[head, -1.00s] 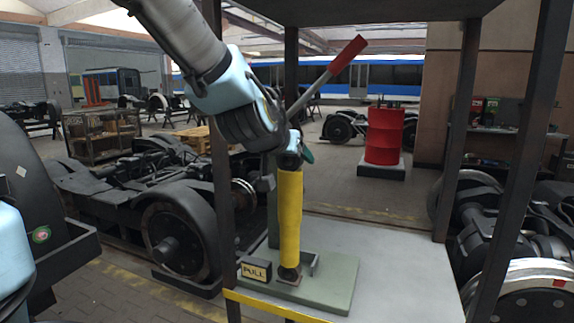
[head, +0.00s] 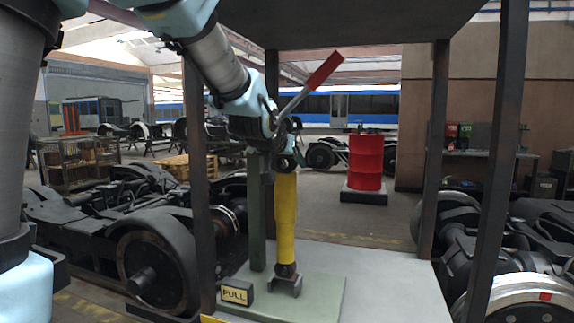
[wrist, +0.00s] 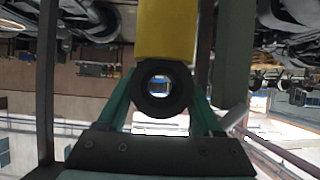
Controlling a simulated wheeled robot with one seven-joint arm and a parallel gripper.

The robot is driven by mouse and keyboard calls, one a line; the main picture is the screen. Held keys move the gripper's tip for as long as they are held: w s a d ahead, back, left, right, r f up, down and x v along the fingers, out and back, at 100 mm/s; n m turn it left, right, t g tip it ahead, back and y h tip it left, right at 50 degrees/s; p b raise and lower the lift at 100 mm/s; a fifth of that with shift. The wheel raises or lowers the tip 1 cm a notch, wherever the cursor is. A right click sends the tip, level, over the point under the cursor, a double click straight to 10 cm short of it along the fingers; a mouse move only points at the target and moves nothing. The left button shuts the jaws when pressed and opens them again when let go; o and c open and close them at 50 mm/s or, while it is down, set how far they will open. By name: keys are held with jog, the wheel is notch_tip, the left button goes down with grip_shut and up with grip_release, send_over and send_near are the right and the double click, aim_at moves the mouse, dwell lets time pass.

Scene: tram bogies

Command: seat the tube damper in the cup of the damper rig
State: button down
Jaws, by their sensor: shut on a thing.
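The tube damper (head: 286,215) is a yellow upright tube with a dark lower end. My gripper (head: 288,160) is shut on its top eye. In the wrist view the black ring-shaped eye (wrist: 161,106) sits between the teal fingers, with the yellow tube beyond. The damper rig has a green base plate (head: 325,295), a green post (head: 257,215) and a lever with a red handle (head: 325,69). The small grey cup (head: 284,286) is on the plate, directly below the damper's foot in the picture. I cannot tell whether the foot touches it or is inside.
A black PULL sign (head: 235,293) stands at the plate's left front. The grey bench top (head: 395,285) is clear on the right. Dark frame posts (head: 436,150) and an overhead panel (head: 370,18) enclose the rig. Bogies (head: 150,245) stand to the left and right.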

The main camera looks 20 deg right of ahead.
notch_tip(320, 180, down, 2)
jog(key=shift+w+d+f+p, duration=0.15)
jog(key=shift+p, duration=0.5)
jog(key=shift+f, duration=0.45)
jog(key=shift+f, duration=0.15)
jog(key=shift+c, duration=0.2)
grip_release()
jog(key=shift+f, duration=0.15)
